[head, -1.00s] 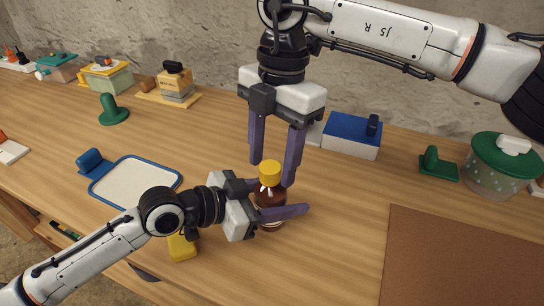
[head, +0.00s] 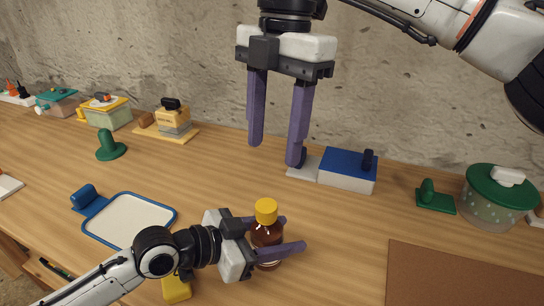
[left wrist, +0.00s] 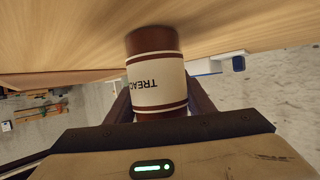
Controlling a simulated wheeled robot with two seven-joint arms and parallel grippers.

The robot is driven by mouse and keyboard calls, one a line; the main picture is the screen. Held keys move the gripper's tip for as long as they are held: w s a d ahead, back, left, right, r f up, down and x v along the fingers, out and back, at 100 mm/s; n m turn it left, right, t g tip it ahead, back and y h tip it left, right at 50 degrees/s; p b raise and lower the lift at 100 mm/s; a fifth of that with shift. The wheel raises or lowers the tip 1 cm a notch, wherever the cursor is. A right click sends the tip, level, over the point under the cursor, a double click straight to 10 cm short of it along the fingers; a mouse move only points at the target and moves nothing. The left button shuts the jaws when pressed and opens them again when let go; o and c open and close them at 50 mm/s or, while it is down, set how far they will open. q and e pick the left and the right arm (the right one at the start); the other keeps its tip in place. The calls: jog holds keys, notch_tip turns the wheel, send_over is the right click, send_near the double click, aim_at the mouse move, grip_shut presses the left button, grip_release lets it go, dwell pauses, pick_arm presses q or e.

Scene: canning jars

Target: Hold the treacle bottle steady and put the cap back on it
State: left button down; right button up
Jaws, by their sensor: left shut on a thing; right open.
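The brown treacle bottle (head: 266,236) stands upright on the wooden table, with the yellow cap (head: 265,210) sitting on its top. My left gripper (head: 292,234) is shut around the bottle's body, one finger on each side. In the left wrist view the bottle's cream label (left wrist: 157,87) shows part of the word TREACLE between the fingers. The cap does not show there. My right gripper (head: 275,153) is open and empty, in the air above the cap and clear of it. Whether the cap is screwed tight cannot be told.
A blue-rimmed white tray (head: 130,222) lies left of the bottle, and a yellow object (head: 176,290) is close by my left arm. A blue-and-white box (head: 347,170) stands behind. A brown mat (head: 460,280) and a green-lidded jar (head: 490,205) are at the right.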

aim_at(251, 239)
dwell(0.3)
pick_arm(q)
jog(key=c, duration=0.8)
grip_release()
jog(key=shift+o, duration=0.2)
jog(key=b+v, duration=0.1)
jog(key=v, duration=0.8)
jog(key=shift+f, duration=0.2)
jog(key=shift+v, duration=0.8)
